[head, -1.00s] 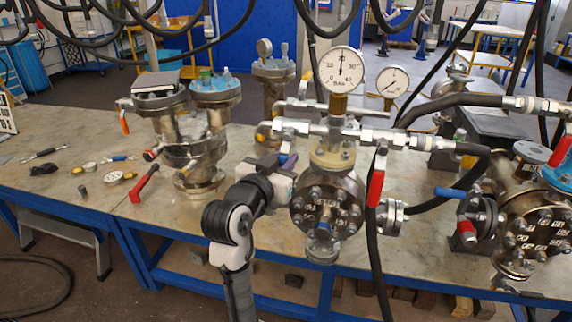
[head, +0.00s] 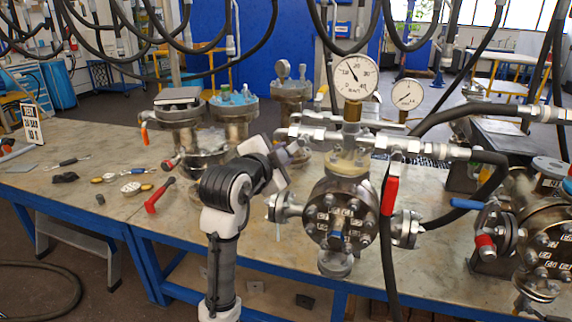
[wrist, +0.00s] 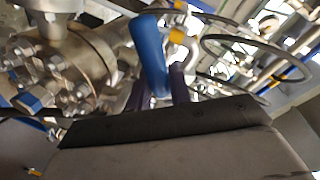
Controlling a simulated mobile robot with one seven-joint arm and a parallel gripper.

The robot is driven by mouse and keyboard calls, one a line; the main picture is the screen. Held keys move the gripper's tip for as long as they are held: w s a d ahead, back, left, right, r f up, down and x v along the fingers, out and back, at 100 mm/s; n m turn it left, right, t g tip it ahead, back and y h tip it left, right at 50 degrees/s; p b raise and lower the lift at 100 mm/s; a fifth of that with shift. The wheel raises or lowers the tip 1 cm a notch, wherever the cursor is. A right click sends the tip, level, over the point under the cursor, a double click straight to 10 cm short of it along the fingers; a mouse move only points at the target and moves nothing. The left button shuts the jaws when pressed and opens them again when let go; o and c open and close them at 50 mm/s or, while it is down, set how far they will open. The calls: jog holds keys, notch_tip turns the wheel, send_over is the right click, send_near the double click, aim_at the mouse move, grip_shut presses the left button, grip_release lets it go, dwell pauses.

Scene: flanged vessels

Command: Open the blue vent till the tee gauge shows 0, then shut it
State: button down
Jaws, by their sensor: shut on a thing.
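The tee gauge (head: 355,77) is the large white dial above the middle flanged vessel (head: 342,212). Its needle points up and to the left, but the figures are too small to read surely. My gripper (head: 291,150) is at the left end of the tee pipework, left of that vessel. The wrist view shows the blue vent handle (wrist: 150,52) rising between the dark fingers of my gripper (wrist: 160,88), which are shut on it. In the head view the handle is mostly hidden by my gripper.
A red lever (head: 390,196) hangs right of the tee, with a black hose below. Another blue lever (head: 467,204) is at the right vessel. A smaller gauge (head: 408,93) stands behind. Loose tools and a red-handled valve (head: 160,195) lie left on the bench.

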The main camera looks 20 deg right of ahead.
jog(key=m, duration=0.1)
jog(key=r+m+y+b, duration=0.1)
jog(key=m, duration=0.1)
jog(key=shift+w+a+r, duration=0.2)
jog(key=shift+a+r, duration=0.05)
jog(key=shift+a, duration=0.1)
jog(key=shift+r+m+t+y+b, duration=0.4)
jog(key=shift+r+m, duration=0.35)
jog(key=shift+m, duration=0.65)
jog(key=c, duration=1.3)
grip_release()
jog(key=b+v, duration=0.2)
jog(key=v, duration=1.1)
jog(key=shift+s+a, duration=0.25)
jog(key=shift+s, duration=0.1)
